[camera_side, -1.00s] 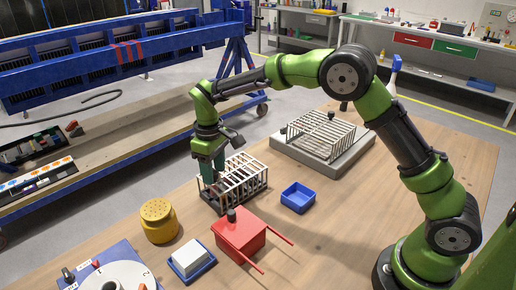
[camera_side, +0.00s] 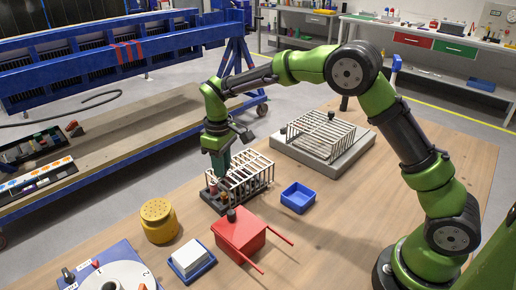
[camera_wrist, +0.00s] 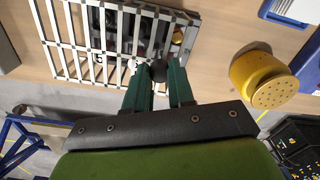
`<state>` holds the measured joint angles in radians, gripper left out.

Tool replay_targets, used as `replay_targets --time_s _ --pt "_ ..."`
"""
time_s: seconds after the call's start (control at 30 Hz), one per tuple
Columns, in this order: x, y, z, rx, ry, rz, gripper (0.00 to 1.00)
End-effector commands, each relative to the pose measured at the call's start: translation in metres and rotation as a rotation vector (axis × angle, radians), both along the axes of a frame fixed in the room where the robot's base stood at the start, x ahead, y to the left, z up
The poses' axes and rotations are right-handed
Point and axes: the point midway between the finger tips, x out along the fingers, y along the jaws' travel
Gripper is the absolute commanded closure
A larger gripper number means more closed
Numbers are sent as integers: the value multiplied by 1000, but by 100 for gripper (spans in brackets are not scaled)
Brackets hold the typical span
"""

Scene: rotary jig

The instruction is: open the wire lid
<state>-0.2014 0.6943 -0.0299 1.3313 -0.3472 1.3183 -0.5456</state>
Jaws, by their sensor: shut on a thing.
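The wire lid (camera_side: 254,172) is a cage of pale bars above a dark tray (camera_side: 211,202) on the wooden table. It stands a little raised and shifted to the right, and the tray's near left part shows uncovered. My gripper (camera_side: 220,172) is at the lid's left end, shut on the lid. In the wrist view, my two green fingers (camera_wrist: 158,72) meet the lid's edge, and the lid's bars (camera_wrist: 88,35) spread up and left. A round gold part (camera_wrist: 178,37) shows in the tray. The exact grip point is partly hidden by the fingers.
A second wire rack (camera_side: 322,135) on a grey base stands behind. A blue bin (camera_side: 298,198), a red box with two handles (camera_side: 238,236), a yellow canister (camera_side: 158,222) and a white block on a blue dish (camera_side: 190,259) stand nearby. The table's right side is clear.

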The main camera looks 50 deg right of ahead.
Motion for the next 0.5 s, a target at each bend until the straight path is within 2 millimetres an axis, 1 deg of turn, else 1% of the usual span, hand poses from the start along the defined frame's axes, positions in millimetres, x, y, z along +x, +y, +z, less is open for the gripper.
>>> replay_targets --time_s 0.03,0.1,0.2,0.3,0.4,0.5 --pt "0 -18 1 -2 -3 -9 100" --pt "-1 -40 1 -1 -3 -10 100" --pt "-3 -69 1 -2 -4 -10 100" --pt "-4 -93 1 -1 -3 -7 100" --pt "-5 -109 1 -1 -5 -5 100" --pt "-5 -116 1 -1 -5 -2 100"
